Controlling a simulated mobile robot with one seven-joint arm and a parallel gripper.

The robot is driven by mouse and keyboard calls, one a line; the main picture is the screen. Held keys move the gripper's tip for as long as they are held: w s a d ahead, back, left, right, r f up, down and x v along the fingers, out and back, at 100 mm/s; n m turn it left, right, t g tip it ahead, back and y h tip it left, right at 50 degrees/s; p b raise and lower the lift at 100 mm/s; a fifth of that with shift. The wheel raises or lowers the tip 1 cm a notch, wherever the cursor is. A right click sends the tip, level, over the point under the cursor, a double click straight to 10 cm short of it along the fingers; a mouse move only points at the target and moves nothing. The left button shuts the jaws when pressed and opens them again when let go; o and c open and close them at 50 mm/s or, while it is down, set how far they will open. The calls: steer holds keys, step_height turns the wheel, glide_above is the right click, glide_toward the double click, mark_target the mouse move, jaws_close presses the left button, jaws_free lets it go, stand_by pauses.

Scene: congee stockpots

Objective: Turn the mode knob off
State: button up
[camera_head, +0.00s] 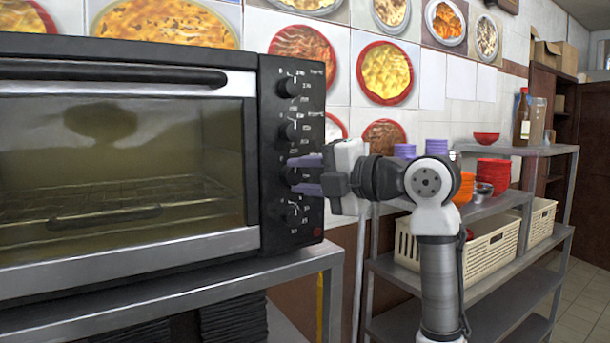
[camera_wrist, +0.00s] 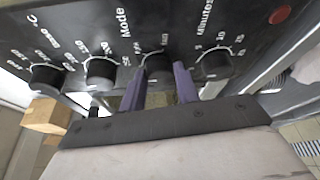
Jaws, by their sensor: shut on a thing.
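The toaster oven (camera_head: 262,60) has a black control panel with a column of round black knobs. The mode knob (camera_head: 291,174) is the third from the top, with the word "Mode" printed near it in the wrist view. My gripper (camera_head: 293,175) reaches in from the right, its two purple fingers on either side of this knob. In the wrist view, the mode knob (camera_wrist: 158,67) sits between the fingertips of my gripper (camera_wrist: 161,72), which is shut on it. The fingers partly hide the knob, and its pointer cannot be read clearly.
Neighbouring knobs are close: one above (camera_head: 294,130) and the minutes knob (camera_head: 294,213) below. The oven stands on a metal table (camera_head: 310,262). To the right, a metal shelf (camera_head: 510,222) holds a cream basket (camera_head: 482,255), red bowls (camera_head: 493,172) and a bottle (camera_head: 522,117).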

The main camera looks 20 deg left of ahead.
steer(key=o, duration=1)
steer(key=shift+c, duration=0.2)
steer(key=b+v, duration=0.2)
steer(key=v, duration=1.2)
steer(key=shift+b, duration=0.3)
